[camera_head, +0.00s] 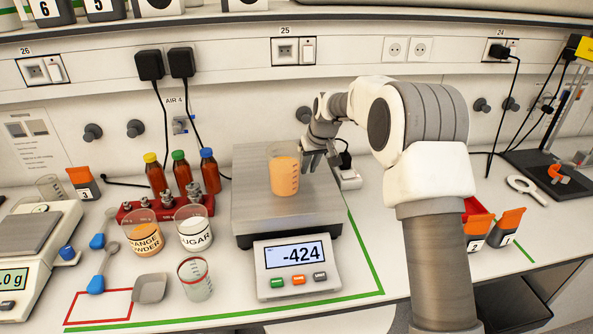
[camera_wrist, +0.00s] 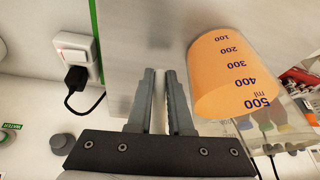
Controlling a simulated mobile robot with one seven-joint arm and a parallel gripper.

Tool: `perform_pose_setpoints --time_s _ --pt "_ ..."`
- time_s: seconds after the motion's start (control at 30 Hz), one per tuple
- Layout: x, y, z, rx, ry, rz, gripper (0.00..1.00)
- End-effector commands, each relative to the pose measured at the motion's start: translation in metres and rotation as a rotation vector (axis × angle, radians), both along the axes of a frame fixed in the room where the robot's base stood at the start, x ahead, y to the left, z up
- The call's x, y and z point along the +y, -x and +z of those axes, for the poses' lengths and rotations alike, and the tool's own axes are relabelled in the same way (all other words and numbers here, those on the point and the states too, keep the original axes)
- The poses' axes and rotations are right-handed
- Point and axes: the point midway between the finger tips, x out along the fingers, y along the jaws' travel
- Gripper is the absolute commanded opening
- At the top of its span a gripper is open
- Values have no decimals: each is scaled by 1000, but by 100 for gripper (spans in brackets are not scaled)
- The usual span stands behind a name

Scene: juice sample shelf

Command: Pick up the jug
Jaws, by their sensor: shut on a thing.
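The jug (camera_head: 284,172) is a clear beaker partly filled with orange juice. It is over the grey plate of the scale (camera_head: 255,205), and the scale display reads -424. I cannot tell for sure whether its base touches the plate. My gripper (camera_head: 308,160) is at the jug's right side, its fingers close together and shut on the jug. In the wrist view, the jug (camera_wrist: 235,75) is right of my gripper (camera_wrist: 160,74), with blue marks up to 500 ml. The part of the jug between the fingers is not clearly visible.
A socket block (camera_head: 346,178) is close behind my gripper. Orange-topped containers (camera_head: 478,229) stand at right.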

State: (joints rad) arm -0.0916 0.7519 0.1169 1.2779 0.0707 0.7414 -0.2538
Motion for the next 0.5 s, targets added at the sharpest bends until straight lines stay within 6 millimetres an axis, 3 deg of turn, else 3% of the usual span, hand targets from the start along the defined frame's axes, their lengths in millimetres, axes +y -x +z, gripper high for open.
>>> perform_pose_setpoints --time_s 0.27,0.4,0.5 --pt "1 -1 22 -7 -2 -1 0" --pt "1 -1 45 -8 -2 0 0" --pt "-21 6 54 -5 -1 -5 0"
